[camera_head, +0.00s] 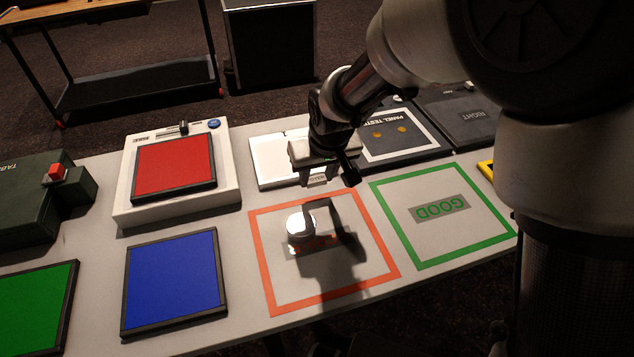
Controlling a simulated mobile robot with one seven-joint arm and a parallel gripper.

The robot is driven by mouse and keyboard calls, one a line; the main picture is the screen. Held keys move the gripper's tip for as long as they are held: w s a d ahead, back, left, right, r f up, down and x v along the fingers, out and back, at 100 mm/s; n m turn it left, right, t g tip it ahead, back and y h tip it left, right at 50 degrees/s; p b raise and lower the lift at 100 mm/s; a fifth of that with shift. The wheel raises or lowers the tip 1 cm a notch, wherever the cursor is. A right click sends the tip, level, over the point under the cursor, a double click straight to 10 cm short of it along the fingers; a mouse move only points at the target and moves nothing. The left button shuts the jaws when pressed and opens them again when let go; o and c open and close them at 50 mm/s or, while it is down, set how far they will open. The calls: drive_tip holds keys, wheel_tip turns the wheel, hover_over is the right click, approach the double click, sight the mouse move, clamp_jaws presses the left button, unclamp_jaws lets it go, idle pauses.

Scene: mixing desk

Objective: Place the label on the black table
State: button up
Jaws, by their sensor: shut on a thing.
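My gripper (317,174) is shut on a small pale label (317,181) with dark lettering too small to read. It holds the label above the desk, near the far edge of the orange-outlined square. The gripper body and arm hide part of the label. The black table is not certain: a dark box-like stand (270,50) is on the floor beyond the desk, and a black-framed table (140,85) with a wooden top stands at the upper left, cut by the picture edge.
The pale desk (80,220) holds a red panel (174,166) on a white device, a blue panel (174,280), a green panel (35,305) and a dark green device (40,200). A white round object (300,224) is inside the orange outline (265,270). Dark panels (395,145) are behind the green GOOD square (400,225).

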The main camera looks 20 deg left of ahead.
sight(318, 181)
wheel_tip(318, 181, up, 6)
drive_tip(key=shift+p, duration=0.6)
drive_tip(key=w+d+r+m+t+h, duration=0.15)
drive_tip(key=d+m, duration=0.25)
drive_tip(key=d, duration=1.4)
drive_tip(key=w+d+f+m+g+h, duration=0.1)
drive_tip(key=w+d+m+h, duration=0.2)
drive_tip(key=d, duration=1.4)
wheel_tip(318, 181, up, 12)
drive_tip(key=s+m+y+p, duration=0.1)
drive_tip(key=s+p, duration=0.1)
drive_tip(key=p, duration=2)
drive_tip(key=shift+s+d+r, duration=0.15)
drive_tip(key=shift+s+r, duration=0.1)
drive_tip(key=shift+f+y, duration=0.15)
drive_tip(key=shift+y, duration=0.1)
